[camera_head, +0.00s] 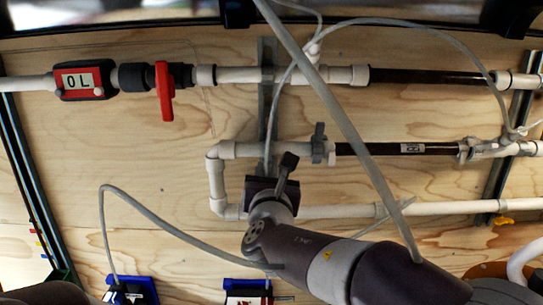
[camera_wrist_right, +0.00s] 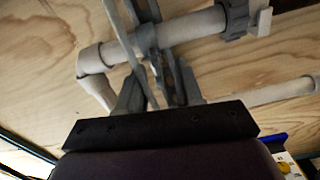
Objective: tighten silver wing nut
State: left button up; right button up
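I cannot pick out the silver wing nut with certainty. Grey metal parts (camera_wrist_right: 146,38) sit where the white pipe crosses the upright strut in the right wrist view, partly behind my fingers. My right gripper (camera_wrist_right: 162,82) has its two grey fingers apart, around this spot, with no clear grip on anything. In the head view my right gripper (camera_head: 270,182) is in front of the strut (camera_head: 268,105), near the lower pipe loop, and its fingertips are mostly hidden. My left gripper is not in view.
Blue-framed devices (camera_head: 131,291) are at the bottom. Bare wood is left of the gripper.

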jog(key=shift+w+a, duration=0.5)
jog(key=shift+w, duration=0.3)
jog(key=shift+d, duration=0.3)
grip_shut()
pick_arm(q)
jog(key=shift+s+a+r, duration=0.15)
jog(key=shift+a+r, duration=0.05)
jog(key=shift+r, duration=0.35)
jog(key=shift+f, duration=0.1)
